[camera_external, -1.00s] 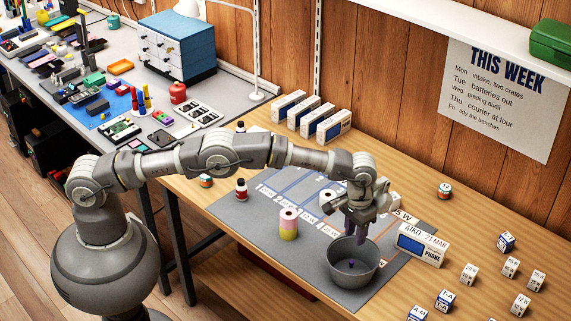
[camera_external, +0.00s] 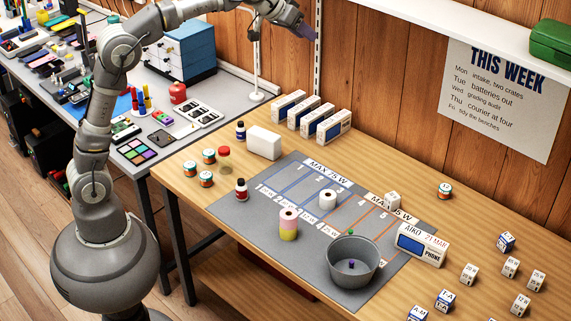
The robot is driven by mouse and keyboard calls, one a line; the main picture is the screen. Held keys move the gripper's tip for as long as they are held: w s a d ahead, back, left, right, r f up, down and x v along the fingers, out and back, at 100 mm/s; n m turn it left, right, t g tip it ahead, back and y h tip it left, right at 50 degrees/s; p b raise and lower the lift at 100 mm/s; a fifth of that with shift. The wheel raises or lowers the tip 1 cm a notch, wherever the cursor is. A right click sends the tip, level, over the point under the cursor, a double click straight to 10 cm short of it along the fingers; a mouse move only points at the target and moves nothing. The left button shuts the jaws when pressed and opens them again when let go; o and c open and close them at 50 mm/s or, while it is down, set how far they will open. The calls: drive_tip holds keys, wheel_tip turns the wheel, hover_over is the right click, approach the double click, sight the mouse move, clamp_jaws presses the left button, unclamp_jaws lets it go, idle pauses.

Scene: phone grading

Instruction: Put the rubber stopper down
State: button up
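A grey round bucket (camera_external: 352,278) stands on the grey mat (camera_external: 240,212) at the front right. A small dark purple-blue piece (camera_external: 351,265) lies inside it; it is too small to tell whether it is the rubber stopper. My gripper (camera_external: 305,32) is raised high at the top middle, in front of the wooden wall and far from the bucket.
A pink and yellow roll (camera_external: 288,224), a white roll (camera_external: 328,199) and a dark red bottle (camera_external: 241,190) stand on the mat. A phone box (camera_external: 422,246) stands right of the bucket. Several small jars and a white block (camera_external: 264,142) are at the left. Several white cubes lie at the right.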

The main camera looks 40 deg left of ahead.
drive_tip(key=s+a+r+n+t+y, duration=0.1)
drive_tip(key=s+a+r+t+y, duration=0.2)
drive_tip(key=s+a+r, duration=1.4)
drive_tip(key=a+r+t, duration=0.2)
drive_tip(key=a+t, duration=0.1)
drive_tip(key=t, duration=0.1)
drive_tip(key=shift+s+a+r, duration=0.15)
drive_tip(key=shift+a+r, duration=0.05)
drive_tip(key=shift+a, duration=0.2)
